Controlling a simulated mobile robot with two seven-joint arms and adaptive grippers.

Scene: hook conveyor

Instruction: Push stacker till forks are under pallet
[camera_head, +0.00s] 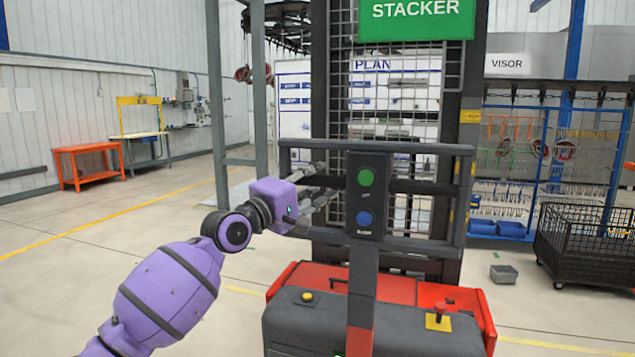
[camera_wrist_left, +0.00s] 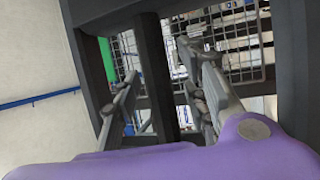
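The stacker stands in front of me in the head view, with a red and dark grey body (camera_head: 400,327) and a tall dark mast with wire mesh. Its grey push handle frame (camera_head: 420,148) crosses at chest height, with a panel (camera_head: 366,195) holding a green and a blue button. My left gripper (camera_head: 320,184) is open at the left part of the handle frame, left of the panel. In the left wrist view its fingers (camera_wrist_left: 157,62) are spread, with a dark bar showing between them; contact cannot be told. My right gripper is out of view. No forks or pallet are visible.
A green STACKER sign (camera_head: 416,18) hangs above. A black wire cart (camera_head: 590,247) and a small grey bin (camera_head: 503,274) stand at the right. An orange table (camera_head: 88,167) is far left. The floor at the left is open, with yellow lines.

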